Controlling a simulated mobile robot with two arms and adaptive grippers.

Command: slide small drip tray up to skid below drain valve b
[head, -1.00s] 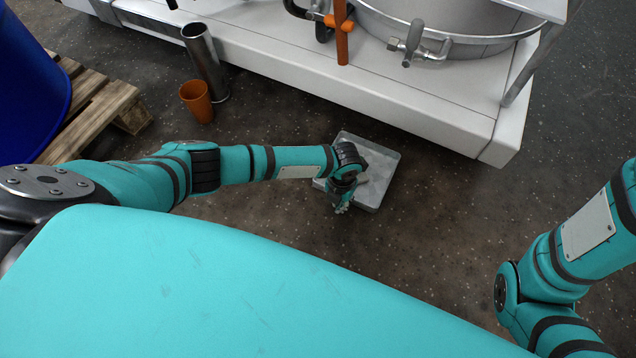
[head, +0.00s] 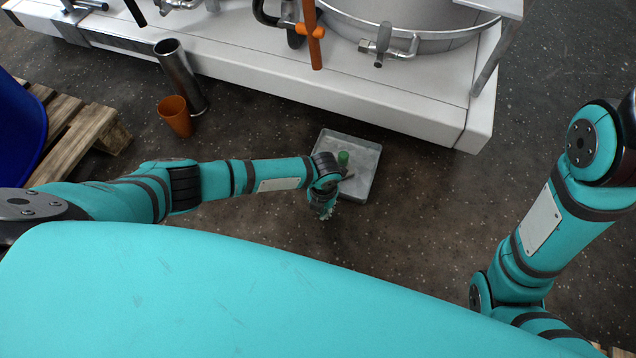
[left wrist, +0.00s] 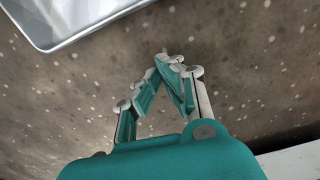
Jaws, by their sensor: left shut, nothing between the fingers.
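The small drip tray (head: 366,158) is a shallow grey square pan on the floor, in front of the skid (head: 400,113) with a strip of floor between them. A small green object (head: 343,157) shows inside it. My left gripper (head: 323,214) is shut and empty, low beside the tray's near left side; my wrist hides that part. In the left wrist view the fingers (left wrist: 174,64) are closed together over bare floor, and the tray's rim (left wrist: 80,35) is apart from them at top left. A drain valve (head: 383,42) sits above the skid; I cannot read its label. My right gripper is out of view.
An orange cup (head: 175,117) and a grey metal cylinder (head: 181,78) stand left of the tray. A wooden pallet (head: 85,135) with a blue drum (head: 20,130) is at far left. An orange post (head: 312,40) rises at the skid. Floor right of the tray is clear.

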